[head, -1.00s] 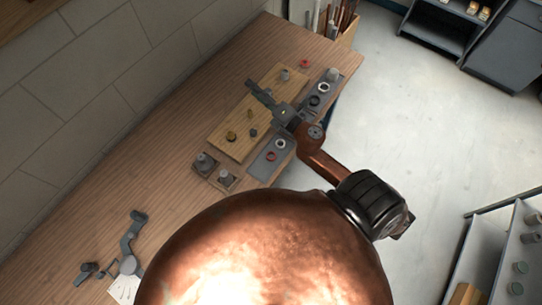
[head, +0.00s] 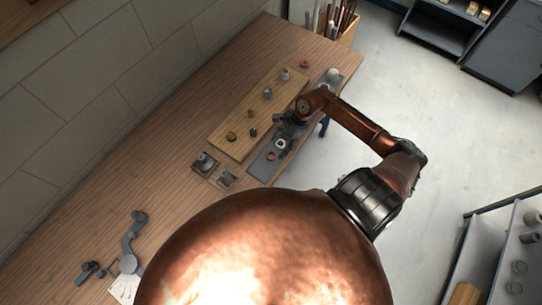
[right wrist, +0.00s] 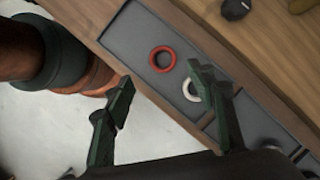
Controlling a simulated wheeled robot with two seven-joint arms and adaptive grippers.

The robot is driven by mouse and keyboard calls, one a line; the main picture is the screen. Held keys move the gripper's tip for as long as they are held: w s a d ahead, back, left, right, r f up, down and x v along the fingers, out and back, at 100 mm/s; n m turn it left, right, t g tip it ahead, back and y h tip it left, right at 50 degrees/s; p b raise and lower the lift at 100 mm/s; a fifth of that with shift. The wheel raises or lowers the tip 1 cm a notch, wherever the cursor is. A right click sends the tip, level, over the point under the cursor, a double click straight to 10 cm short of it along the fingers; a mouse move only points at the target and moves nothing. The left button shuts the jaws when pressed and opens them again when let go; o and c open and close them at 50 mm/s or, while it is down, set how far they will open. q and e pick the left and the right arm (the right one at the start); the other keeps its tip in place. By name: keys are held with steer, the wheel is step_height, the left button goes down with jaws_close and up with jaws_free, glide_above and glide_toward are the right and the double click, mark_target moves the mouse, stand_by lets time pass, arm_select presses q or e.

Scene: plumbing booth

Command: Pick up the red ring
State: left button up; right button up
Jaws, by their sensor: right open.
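A red ring (head: 271,156) lies flat in the near end of the dark grey tray (head: 262,170) on the bench. It shows clearly in the right wrist view (right wrist: 162,58), with a white ring (right wrist: 190,91) beside it. My right gripper (head: 283,121) is above the tray. In the right wrist view its two dark green fingers (right wrist: 163,87) are spread wide, with nothing between them, and one fingertip overlaps part of the white ring. The red ring appears just beyond the fingertips, apart from them. A second red piece (head: 304,64) lies farther back on the bench. My left gripper does not show.
A wooden board (head: 226,137) with several small fittings lies beside the tray. A grey jointed object (head: 130,240) lies at lower left. The bench between is clear.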

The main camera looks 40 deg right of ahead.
mark_target(271, 157)
steer(key=shift+x, duration=0.95)
steer(key=p+x, duration=0.2)
steer(key=x, duration=0.2)
steer(key=shift+w+d, duration=0.1)
steer(key=shift+w, duration=0.1)
steer(key=shift+f, duration=0.45)
steer(key=shift+c, duration=0.5)
steer(key=c, duration=0.8)
